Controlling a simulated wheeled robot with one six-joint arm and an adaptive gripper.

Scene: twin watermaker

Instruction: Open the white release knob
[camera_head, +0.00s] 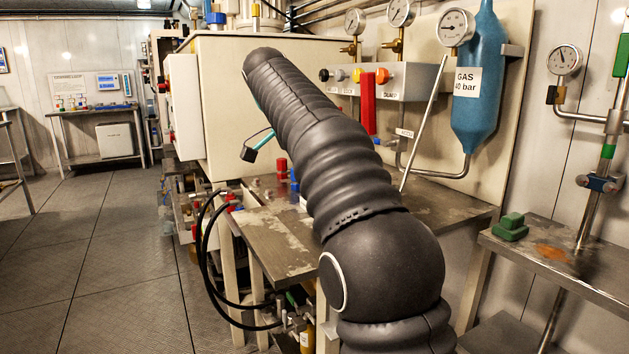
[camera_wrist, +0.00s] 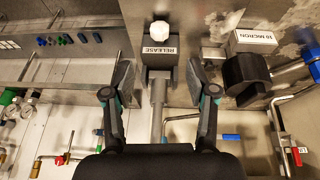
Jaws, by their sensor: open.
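The white release knob (camera_wrist: 160,31) is a small, pale, lobed knob at the top middle of the wrist view. It sits on a dark block (camera_wrist: 159,73) with a white label reading RELEASE. My gripper (camera_wrist: 164,82) is open, with one finger on each side of the dark block and a pipe below it. The fingers look empty, and the knob lies beyond their tips in the picture. I cannot tell the gap in depth. In the head view my black arm reaches away toward the large cream cabinet (camera_head: 245,75), and I cannot make out the knob there.
A black round housing (camera_wrist: 246,80) and a box marked 10 MICRON (camera_wrist: 262,40) are right of my gripper in the wrist view. A red-handled valve (camera_wrist: 297,157) is lower right. In the head view a metal bench (camera_head: 280,250) is beside my arm; open floor (camera_head: 90,260) lies left.

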